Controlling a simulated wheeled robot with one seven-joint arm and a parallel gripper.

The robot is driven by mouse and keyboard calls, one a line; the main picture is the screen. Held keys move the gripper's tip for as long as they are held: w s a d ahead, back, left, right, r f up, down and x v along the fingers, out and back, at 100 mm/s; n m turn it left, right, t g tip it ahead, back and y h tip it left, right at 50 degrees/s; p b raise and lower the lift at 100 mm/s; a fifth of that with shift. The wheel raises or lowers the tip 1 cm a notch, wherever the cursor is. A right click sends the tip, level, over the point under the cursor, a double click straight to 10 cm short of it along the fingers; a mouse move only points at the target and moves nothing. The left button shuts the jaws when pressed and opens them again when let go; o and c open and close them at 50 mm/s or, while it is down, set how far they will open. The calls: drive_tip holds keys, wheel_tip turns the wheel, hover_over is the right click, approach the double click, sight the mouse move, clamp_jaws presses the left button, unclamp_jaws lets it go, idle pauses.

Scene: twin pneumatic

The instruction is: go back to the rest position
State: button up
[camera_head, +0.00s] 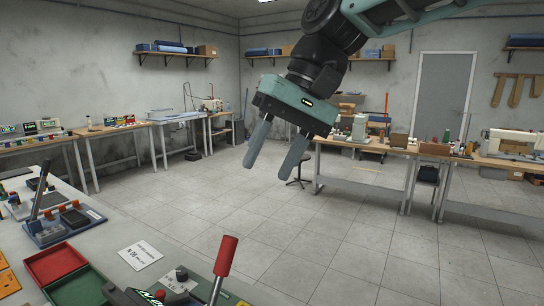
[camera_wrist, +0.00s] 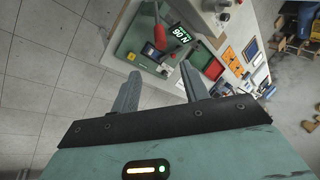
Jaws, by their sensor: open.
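My gripper (camera_head: 272,158) hangs from the arm at the upper middle of the head view, above the open floor and beyond the near bench. Its two grey fingers are apart with nothing between them. In the wrist view the fingers (camera_wrist: 160,90) are also spread and empty. A device with a red-handled lever (camera_head: 224,258) stands at the front of the near bench, below and apart from my gripper. In the wrist view the red handle (camera_wrist: 180,33) and a green display reading 90 N (camera_wrist: 182,38) show beyond the fingers.
The near bench (camera_head: 110,235) holds a red tray (camera_head: 55,262), a white card (camera_head: 140,255) and a blue-based lever device (camera_head: 62,225). Workbenches with sewing machines (camera_head: 515,143) line the back and right.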

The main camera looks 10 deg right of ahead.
drive_tip(key=s+d+f+n+h, duration=0.2)
drive_tip(key=s+d+f, duration=0.2)
drive_tip(key=s+f, duration=0.5)
drive_tip(key=s+d+f+n+h+b, duration=0.1)
drive_tip(key=s+d+f, duration=0.4)
drive_tip(key=s+f, duration=0.5)
wheel_tip(320, 180, down, 4)
drive_tip(key=shift+f+n+h, duration=0.2)
drive_tip(key=shift+n+h, duration=0.6)
drive_tip(key=shift+n, duration=0.3)
